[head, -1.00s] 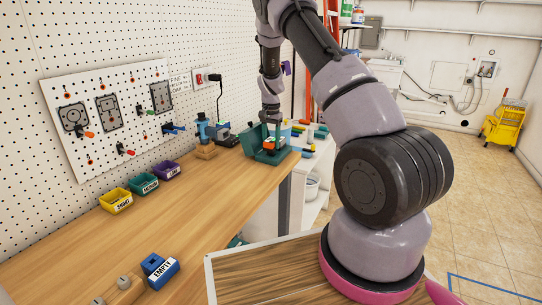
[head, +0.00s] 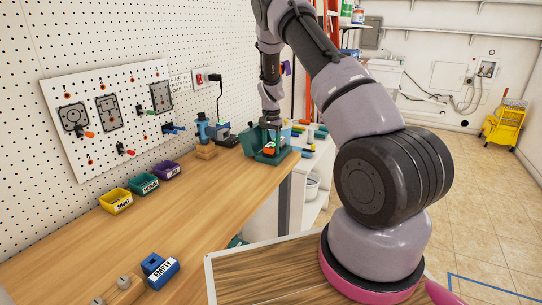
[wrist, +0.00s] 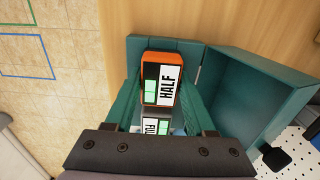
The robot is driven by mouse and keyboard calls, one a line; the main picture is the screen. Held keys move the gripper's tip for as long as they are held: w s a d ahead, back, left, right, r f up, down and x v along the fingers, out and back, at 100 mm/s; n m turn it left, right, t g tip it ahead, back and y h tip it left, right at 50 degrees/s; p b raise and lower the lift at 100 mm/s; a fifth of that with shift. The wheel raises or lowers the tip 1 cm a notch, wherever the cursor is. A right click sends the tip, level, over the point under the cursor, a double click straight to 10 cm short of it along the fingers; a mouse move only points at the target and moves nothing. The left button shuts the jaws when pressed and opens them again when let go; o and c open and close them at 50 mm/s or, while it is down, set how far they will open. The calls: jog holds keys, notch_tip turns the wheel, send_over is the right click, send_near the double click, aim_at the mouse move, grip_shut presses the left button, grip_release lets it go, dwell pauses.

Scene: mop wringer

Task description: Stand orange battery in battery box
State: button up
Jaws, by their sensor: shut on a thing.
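The orange battery (wrist: 163,80), labelled HALF with green squares, is in the teal battery box (wrist: 137,43) in the wrist view. In the head view the orange battery (head: 270,149) shows as a small patch at the box's front (head: 262,157). The box's lid (wrist: 260,90) stands open on the right in the wrist view. My gripper (head: 271,127) is over the box, pointing down, shut on the orange battery; its fingertips are largely hidden. A second battery (wrist: 155,126), labelled FULL, shows partly beside it. I cannot tell whether the orange battery touches the box floor.
A blue EMPTY battery (head: 160,271) is at the bench's near end. Yellow (head: 115,201), teal (head: 144,184) and purple (head: 167,171) bins stand along the pegboard. A blue device (head: 204,130) is left of the box. The middle of the bench is clear.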

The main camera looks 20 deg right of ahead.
jog(key=shift+f, duration=0.1)
dwell(0.6)
jog(key=o, duration=1.4)
notch_tip(320, 180, up, 11)
notch_tip(320, 180, up, 15)
jog(key=t+y, duration=0.1)
jog(key=t, duration=0.1)
send_over(271, 145)
jog(key=s+a, duration=0.1)
jog(key=s, duration=0.7)
jog(key=s+a+r+n+t+y, duration=0.1)
jog(key=s+a+r+n+t, duration=0.1)
jog(key=s+r, duration=0.6)
jog(key=s+a+r+n+t, duration=0.1)
jog(key=s+r, duration=0.4)
jog(key=s, duration=1)
jog(key=s+n+t, duration=0.1)
jog(key=s, duration=0.2)
jog(key=s+a+t, duration=0.1)
jog(key=s, duration=0.3)
jog(key=shift+f+n, duration=0.2)
jog(key=shift+n, duration=0.2)
